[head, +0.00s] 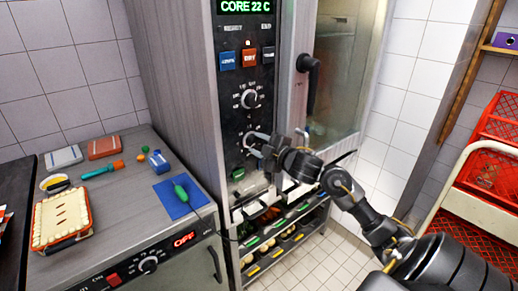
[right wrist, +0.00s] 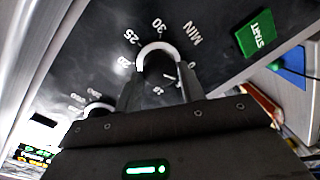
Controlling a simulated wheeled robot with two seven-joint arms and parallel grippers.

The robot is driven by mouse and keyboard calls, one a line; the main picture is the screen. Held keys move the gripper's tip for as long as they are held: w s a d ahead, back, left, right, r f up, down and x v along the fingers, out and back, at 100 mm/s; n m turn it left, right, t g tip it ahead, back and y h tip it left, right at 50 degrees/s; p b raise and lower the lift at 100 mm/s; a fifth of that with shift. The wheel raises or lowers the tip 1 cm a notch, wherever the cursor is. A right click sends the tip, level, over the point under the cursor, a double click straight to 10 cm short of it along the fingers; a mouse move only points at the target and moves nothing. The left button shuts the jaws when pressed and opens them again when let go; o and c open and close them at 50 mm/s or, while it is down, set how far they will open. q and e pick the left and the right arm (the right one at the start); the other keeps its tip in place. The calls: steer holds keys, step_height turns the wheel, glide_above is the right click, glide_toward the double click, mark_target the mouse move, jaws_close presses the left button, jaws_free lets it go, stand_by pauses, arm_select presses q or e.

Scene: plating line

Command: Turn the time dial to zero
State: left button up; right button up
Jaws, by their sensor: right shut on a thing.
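The time dial (head: 250,138) is the lower round knob on the dark oven panel in the head view. In the right wrist view the dial (right wrist: 158,60) shows a pale rim, with printed numbers such as 20, 25 and 30 and the word MIN around it. My right gripper (head: 261,148) is at this dial, and its two fingers (right wrist: 160,85) are shut on it from both sides. The fingers and gripper body hide part of the dial and scale, so I cannot tell its exact setting. My left gripper is not in view.
An upper dial (head: 250,98) and blue (head: 227,60) and red (head: 249,57) buttons are above. A green START button (head: 238,174) is below. The oven door handle (head: 308,80) stands out at right. A counter (head: 130,225) with food and tools is at left.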

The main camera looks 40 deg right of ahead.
steer(key=shift+f+n+h+b, duration=0.1)
steer(key=shift+n+h+b, duration=0.2)
steer(key=shift+n+b, duration=1.15)
steer(key=shift+a+n, duration=0.1)
steer(key=shift+n, duration=0.35)
steer(key=o, duration=1)
steer(key=shift+c, duration=0.2)
steer(key=shift+s, duration=0.15)
steer(key=s+r, duration=0.1)
steer(key=s, duration=0.9)
steer(key=shift+s+b, duration=0.25)
steer(key=shift+b, duration=0.05)
